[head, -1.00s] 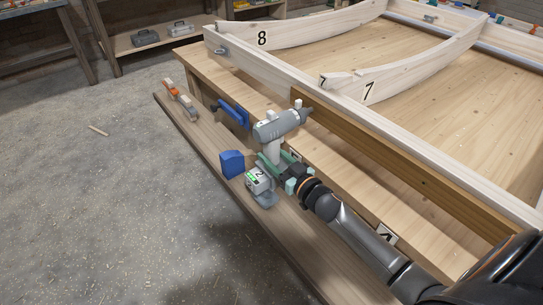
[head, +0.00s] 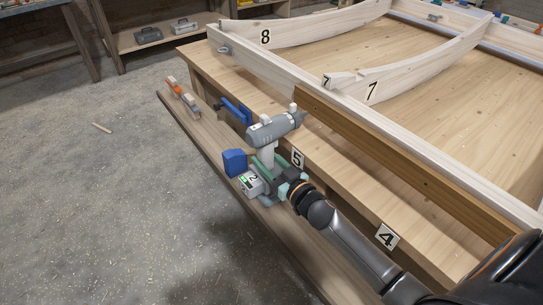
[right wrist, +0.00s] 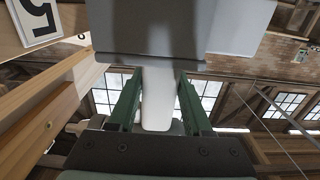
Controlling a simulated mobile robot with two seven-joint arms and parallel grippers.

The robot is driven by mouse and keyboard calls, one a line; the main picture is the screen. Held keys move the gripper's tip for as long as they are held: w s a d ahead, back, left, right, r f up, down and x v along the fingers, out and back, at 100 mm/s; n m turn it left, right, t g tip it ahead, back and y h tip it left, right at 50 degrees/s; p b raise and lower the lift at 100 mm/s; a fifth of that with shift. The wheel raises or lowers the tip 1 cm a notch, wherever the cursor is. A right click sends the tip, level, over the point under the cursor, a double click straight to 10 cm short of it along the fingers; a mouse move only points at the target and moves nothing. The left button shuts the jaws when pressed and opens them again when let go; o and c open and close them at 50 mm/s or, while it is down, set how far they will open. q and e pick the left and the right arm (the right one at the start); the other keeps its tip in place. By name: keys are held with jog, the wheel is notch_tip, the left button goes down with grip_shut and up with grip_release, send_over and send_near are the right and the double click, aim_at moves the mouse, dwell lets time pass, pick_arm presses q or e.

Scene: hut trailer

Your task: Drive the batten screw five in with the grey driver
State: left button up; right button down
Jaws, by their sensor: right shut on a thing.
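The grey driver (head: 272,128) is held up beside the workbench in the head view, its nose pointing right toward the brown batten (head: 400,154). The nose appears apart from the batten. My right gripper (head: 265,163) is shut on the driver's pale handle. In the right wrist view the green fingers of my right gripper (right wrist: 157,103) stand on both sides of the handle, under the grey driver body (right wrist: 150,25). A number 5 label (head: 297,158) is on the bench side just right of the driver. I cannot make out screw five. My left gripper is not in view.
A blue block (head: 235,162) and a grey box marked 2 (head: 251,184) show by the gripper. A blue clamp (head: 232,110) is behind the driver. An orange-and-grey tool (head: 183,96) lies at the plank's far end. Ribs 8 (head: 300,30) and 7 (head: 410,70) rise above the frame.

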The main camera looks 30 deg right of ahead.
jog(key=s+a+p, duration=0.2)
jog(key=s+a, duration=0.1)
jog(key=s, duration=0.4)
jog(key=shift+s+r, duration=0.15)
jog(key=shift+r, duration=0.1)
